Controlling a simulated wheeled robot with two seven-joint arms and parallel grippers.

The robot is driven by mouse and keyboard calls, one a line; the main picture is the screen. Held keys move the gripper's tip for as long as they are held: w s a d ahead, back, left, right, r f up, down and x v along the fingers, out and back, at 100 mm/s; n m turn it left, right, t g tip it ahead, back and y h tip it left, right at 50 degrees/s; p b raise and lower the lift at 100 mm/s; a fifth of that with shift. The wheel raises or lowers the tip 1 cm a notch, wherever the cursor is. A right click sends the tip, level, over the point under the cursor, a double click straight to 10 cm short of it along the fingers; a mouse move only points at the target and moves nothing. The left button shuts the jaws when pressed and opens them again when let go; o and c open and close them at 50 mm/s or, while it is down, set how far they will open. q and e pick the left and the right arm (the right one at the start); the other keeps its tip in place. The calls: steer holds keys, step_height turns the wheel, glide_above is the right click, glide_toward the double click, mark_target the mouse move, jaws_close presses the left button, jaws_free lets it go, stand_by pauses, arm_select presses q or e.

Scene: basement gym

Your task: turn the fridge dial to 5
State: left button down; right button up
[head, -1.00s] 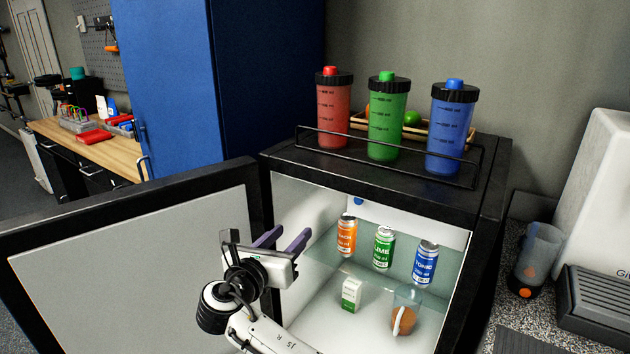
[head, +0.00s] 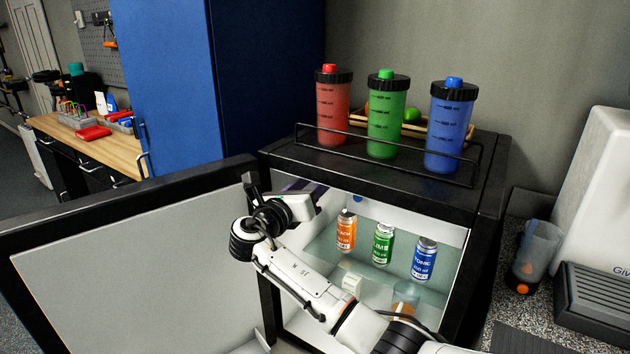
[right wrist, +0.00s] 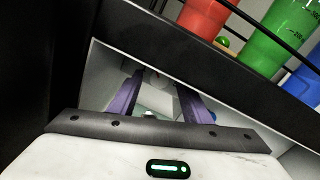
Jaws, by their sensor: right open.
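The small black fridge (head: 375,180) stands with its door (head: 130,255) swung open to the left. A small blue round part (head: 357,198), which looks like the dial, shows high on the inside back wall; its setting is too small to read. My right gripper (head: 308,190) is at the upper left of the opening, just under the top edge, left of the blue part. Its purple fingers are apart with nothing held, and they point into the fridge in the right wrist view (right wrist: 160,92). My left gripper is not in view.
Orange (head: 346,231), green (head: 383,244) and blue (head: 424,260) cans stand on the glass shelf. A small carton (head: 351,284) and a cup (head: 405,296) are below, partly hidden by my arm. Red, green and blue bottles (head: 451,125) stand on top behind a wire rail.

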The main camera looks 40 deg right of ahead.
steer(key=shift+c, duration=0.4)
steer(key=c, duration=1)
steer(key=shift+o, duration=0.2)
